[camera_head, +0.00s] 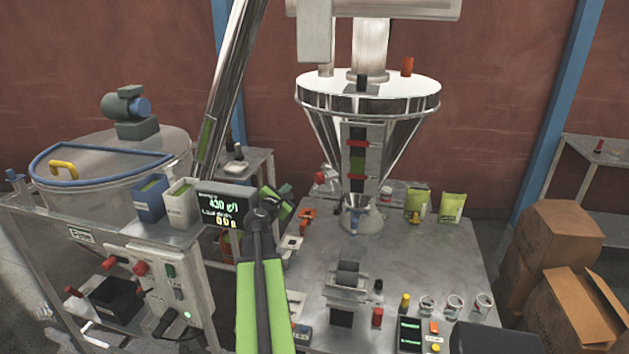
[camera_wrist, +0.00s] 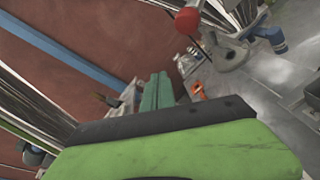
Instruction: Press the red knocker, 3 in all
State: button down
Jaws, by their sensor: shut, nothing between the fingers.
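A red ball-shaped knob, likely the red knocker (camera_head: 320,178), shows at the left of the hopper's lower outlet in the head view. In the wrist view the red knob (camera_wrist: 187,21) is at the top, on a thin dark stem. My gripper (camera_head: 281,204), with green fingers, is raised to the left of the knob in the head view. In the wrist view its fingers (camera_wrist: 157,92) are together and empty, and appear apart from the knob. The steel hopper (camera_head: 325,140) stands above the table, with two red clamps on its front strip.
A steel table (camera_head: 440,260) holds a scale-like device (camera_head: 348,285), yellow-green pouches (camera_head: 452,207) and small cups. A lit display (camera_head: 222,208) stands left of my gripper. A mixing tank (camera_head: 100,170) is at left; cardboard boxes (camera_head: 560,235) are at right.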

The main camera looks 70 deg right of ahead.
aim_at(315, 179)
jog(key=s+d, duration=0.5)
jog(key=d, duration=0.1)
jog(key=shift+s+d, duration=0.15)
jog(key=shift+s, duration=0.25)
jog(key=shift+d, duration=0.1)
dwell(1.7)
jog(key=shift+s+d, duration=0.2)
jog(key=shift+s, duration=0.05)
jog(key=shift+s+d, duration=0.65)
jog(key=shift+d, duration=0.1)
dwell(1.2)
jog(key=shift+a, duration=0.1)
jog(key=shift+w+a, duration=0.9)
jog(key=shift+a, duration=0.05)
jog(key=shift+w+a, duration=1.65)
jog(key=shift+a, duration=0.2)
